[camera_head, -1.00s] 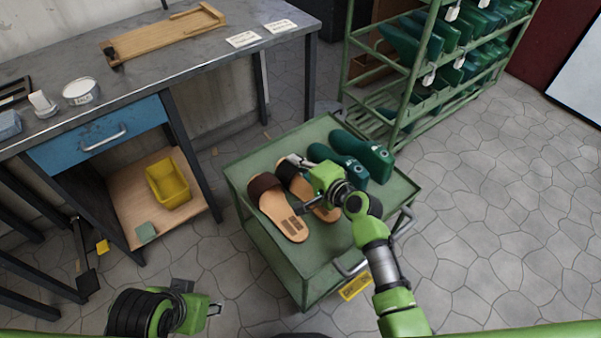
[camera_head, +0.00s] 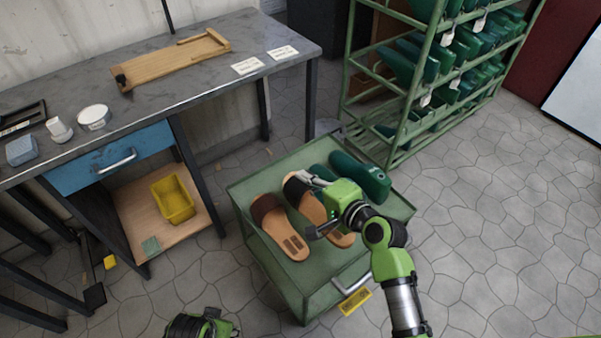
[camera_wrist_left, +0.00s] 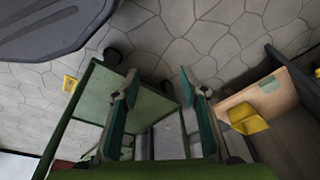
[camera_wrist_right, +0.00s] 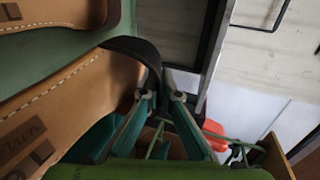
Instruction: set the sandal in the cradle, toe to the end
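Two tan sandals lie side by side on the green cart (camera_head: 345,265): the left sandal (camera_head: 282,236) has a brown strap, the right sandal (camera_head: 306,205) a darker one. My right gripper (camera_wrist_right: 162,95) is at the right sandal; its fingers are close together, with the strap edge between them. It also shows in the head view (camera_head: 316,205), covering part of that sandal. The wooden cradle (camera_head: 175,60), a board with a raised end, lies empty on the bench. My left gripper (camera_wrist_left: 160,88) is open and empty; it is mostly cut off at the bottom of the head view.
Green shoe lasts (camera_head: 362,178) lie on the cart beside the right sandal. The grey workbench (camera_head: 190,95) holds white cards (camera_head: 247,65), a white tub (camera_head: 93,117) and a blue block (camera_head: 21,150). A green rack (camera_head: 400,125) of lasts stands behind the cart.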

